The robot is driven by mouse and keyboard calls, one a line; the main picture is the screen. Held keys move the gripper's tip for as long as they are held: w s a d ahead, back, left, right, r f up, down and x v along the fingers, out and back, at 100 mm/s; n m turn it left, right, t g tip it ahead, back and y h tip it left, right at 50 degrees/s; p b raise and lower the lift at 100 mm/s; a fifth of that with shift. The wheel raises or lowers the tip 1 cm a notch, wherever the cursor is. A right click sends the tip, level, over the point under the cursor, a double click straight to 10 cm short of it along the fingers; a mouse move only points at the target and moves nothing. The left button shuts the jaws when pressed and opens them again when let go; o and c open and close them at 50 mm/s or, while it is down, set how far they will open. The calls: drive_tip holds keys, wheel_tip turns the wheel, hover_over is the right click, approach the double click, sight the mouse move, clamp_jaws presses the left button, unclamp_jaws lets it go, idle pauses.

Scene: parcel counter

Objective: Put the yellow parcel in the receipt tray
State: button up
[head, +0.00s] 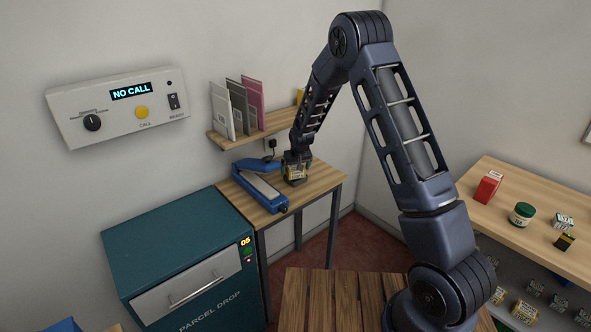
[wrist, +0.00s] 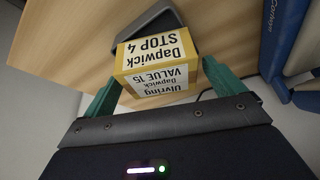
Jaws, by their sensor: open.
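The yellow parcel (wrist: 158,62) has white labels reading "Dapwick STOP 4" and "Ulvring VALUE 15". It shows small in the head view (head: 296,172), below my gripper (head: 297,158) at the small wooden table's back right. In the wrist view my gripper (wrist: 160,76) is open, with a green finger on either side of the parcel; I cannot tell if they touch it. A dark grey tray-like piece (wrist: 150,27), probably the receipt tray, shows beyond the parcel, which hides part of it. I cannot tell whether the parcel rests in it.
A blue imprinter-like device (head: 263,192) lies left of the parcel on the small table (head: 325,178). A shelf (head: 262,128) with upright folders is above. The teal parcel drop cabinet (head: 170,245) stands left. A right-hand shelf (head: 515,225) holds small goods.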

drive_tip(key=v, duration=1.2)
drive_tip(key=s+d+r+m, duration=0.1)
drive_tip(key=s+d+r, duration=0.6)
drive_tip(key=d+r, duration=0.35)
drive_tip(key=s+d+r+m, duration=0.1)
drive_tip(key=s+d+r, duration=0.5)
drive_tip(key=d+r, duration=0.4)
drive_tip(key=s+d+r+m+h, duration=0.1)
drive_tip(key=s+d, duration=0.6)
drive_tip(key=s, duration=0.5)
drive_tip(key=s+d+r+m, duration=0.1)
drive_tip(key=s+d+r, duration=0.1)
drive_tip(key=s+d, duration=0.6)
drive_tip(key=s, duration=0.5)
drive_tip(key=shift+s+t+h, duration=0.2)
drive_tip(key=shift+t+h, duration=0.1)
drive_tip(key=shift+h, duration=0.1)
